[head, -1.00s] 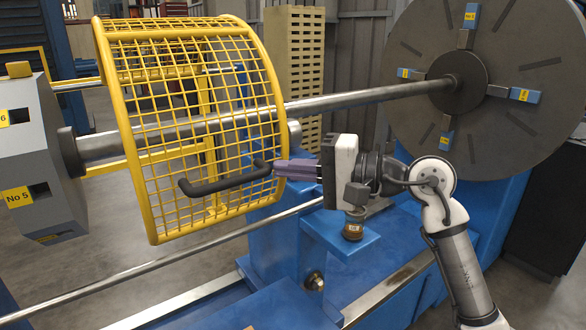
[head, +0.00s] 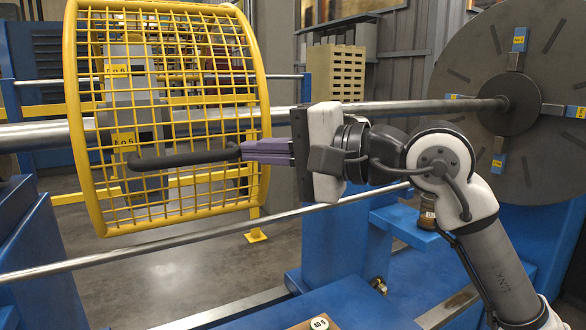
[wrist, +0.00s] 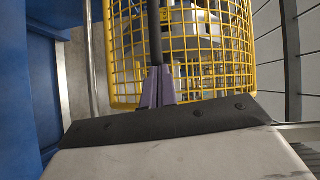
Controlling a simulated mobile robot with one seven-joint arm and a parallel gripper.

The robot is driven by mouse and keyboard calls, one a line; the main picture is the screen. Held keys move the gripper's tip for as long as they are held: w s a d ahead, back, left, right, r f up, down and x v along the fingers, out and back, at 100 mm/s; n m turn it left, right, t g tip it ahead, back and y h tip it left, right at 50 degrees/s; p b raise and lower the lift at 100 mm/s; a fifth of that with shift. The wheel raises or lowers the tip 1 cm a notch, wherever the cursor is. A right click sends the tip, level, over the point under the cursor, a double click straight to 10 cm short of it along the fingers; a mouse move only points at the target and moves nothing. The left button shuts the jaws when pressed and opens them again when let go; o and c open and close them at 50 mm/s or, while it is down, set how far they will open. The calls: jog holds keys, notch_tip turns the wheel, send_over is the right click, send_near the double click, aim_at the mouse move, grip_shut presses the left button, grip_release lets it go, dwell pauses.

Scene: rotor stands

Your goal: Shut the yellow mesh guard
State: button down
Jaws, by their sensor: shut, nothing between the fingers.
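The yellow mesh guard (head: 72,120) is a curved cage of yellow bars at the left of the head view, facing me in front of the long steel shaft (head: 380,111). It also fills much of the wrist view (wrist: 108,50). Its black bar handle (head: 185,159) runs level across the mesh; in the wrist view the handle (wrist: 154,35) points straight ahead from the fingers. My gripper (head: 243,151) has its purple fingers closed at the handle's right end. The fingertips are at or touching that end; I cannot tell if there is contact.
A large grey disc (head: 455,85) with blue jaw blocks stands at the right. A thin steel rod (head: 300,210) crosses below the guard. Blue machine bed (head: 335,250) lies under my arm, with a small brown-topped part (head: 428,213) on a blue ledge.

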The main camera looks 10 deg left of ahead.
aim_at(211, 155)
jog(key=shift+s+a+b, duration=0.35)
jog(key=shift+s+a, duration=0.35)
jog(key=shift+a, duration=0.3)
jog(key=shift+s+a+b, duration=0.35)
jog(key=shift+s+a, duration=0.35)
jog(key=shift+a, duration=0.3)
